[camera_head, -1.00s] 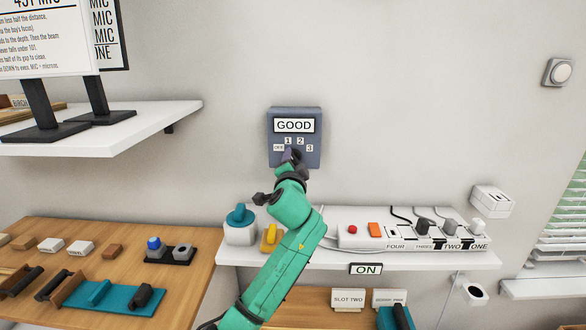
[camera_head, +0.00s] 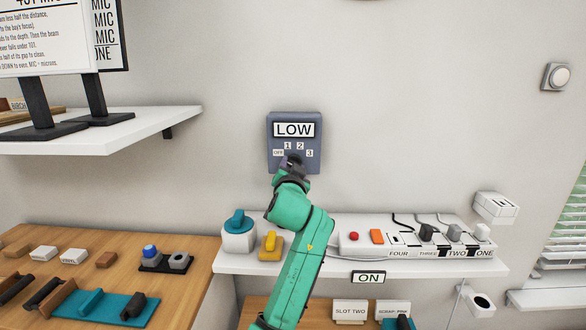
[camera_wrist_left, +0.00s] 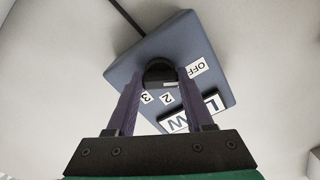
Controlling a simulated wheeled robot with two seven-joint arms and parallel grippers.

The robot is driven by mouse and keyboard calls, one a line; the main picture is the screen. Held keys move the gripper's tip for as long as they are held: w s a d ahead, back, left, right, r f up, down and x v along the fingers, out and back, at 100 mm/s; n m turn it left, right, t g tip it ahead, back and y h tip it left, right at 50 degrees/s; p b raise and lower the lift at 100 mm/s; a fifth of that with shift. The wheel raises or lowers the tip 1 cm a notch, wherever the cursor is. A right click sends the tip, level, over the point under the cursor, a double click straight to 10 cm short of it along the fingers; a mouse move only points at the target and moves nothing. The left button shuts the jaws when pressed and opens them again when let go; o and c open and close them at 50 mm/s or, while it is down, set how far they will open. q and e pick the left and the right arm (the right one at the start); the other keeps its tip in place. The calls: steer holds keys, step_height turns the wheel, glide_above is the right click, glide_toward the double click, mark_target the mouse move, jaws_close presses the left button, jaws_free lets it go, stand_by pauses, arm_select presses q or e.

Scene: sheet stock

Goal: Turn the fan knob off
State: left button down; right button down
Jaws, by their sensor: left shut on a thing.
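The grey fan control box (camera_head: 274,128) is on the wall, its display reading LOW above the marks OFF, 1, 2 and 3. Its dark round knob (camera_wrist_left: 159,70) shows in the left wrist view between my two purple fingers. My left gripper (camera_head: 292,160) is shut on the knob, at the lower middle of the box. The gripper hides most of the knob in the head view, and I cannot tell which mark it points at. My right gripper is not in view.
Below, a white shelf (camera_head: 340,262) holds a white pot with a teal knob (camera_head: 238,232), a yellow piece (camera_head: 271,245) and a power strip (camera_head: 385,240) with plugs. A wooden bench (camera_head: 100,245) with blocks is at lower left.

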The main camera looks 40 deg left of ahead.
arm_select(q)
steer(key=shift+c, duration=1.4)
jaws_free()
steer(key=b+v, duration=0.3)
steer(key=v, duration=1.1)
steer(key=shift+s+d, duration=0.15)
steer(key=shift+d, duration=0.05)
steer(key=shift+f, duration=0.1)
